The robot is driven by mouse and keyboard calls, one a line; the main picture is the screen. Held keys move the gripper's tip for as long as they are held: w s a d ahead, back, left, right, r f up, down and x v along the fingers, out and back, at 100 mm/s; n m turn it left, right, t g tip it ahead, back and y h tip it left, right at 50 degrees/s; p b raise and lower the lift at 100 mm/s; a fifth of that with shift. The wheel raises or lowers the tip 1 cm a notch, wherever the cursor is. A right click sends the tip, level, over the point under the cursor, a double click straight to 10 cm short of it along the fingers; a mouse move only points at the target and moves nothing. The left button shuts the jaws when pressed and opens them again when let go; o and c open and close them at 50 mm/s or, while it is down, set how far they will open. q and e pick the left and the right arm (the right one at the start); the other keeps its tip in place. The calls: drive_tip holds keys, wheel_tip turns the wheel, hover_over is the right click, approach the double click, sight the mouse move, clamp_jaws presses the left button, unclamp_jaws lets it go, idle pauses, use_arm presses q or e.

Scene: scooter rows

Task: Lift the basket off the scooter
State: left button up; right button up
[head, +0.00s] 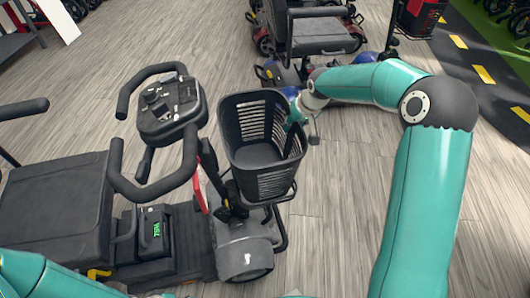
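The basket (253,121) is black with slotted walls and an open top. It sits at the front of the near scooter (243,250), by the tiller. It looks empty. My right gripper (300,117) is at the basket's right-hand side, close to the upper rim. Its fingers are small and partly hidden by the basket wall, so I cannot tell whether they touch the rim or are shut. Part of my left arm shows at the lower left edge, but its gripper is out of view.
The tiller with handlebars (168,105) stands just left of the basket. The seat (56,210) is further left. Another scooter (318,32) stands beyond, behind my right gripper. Grey wood-look floor (325,220) is clear right of the basket. A dark lane (480,55) with yellow dashes runs at far right.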

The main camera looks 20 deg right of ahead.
clamp_jaws()
drive_tip(key=shift+r, duration=0.2)
idle(0.4)
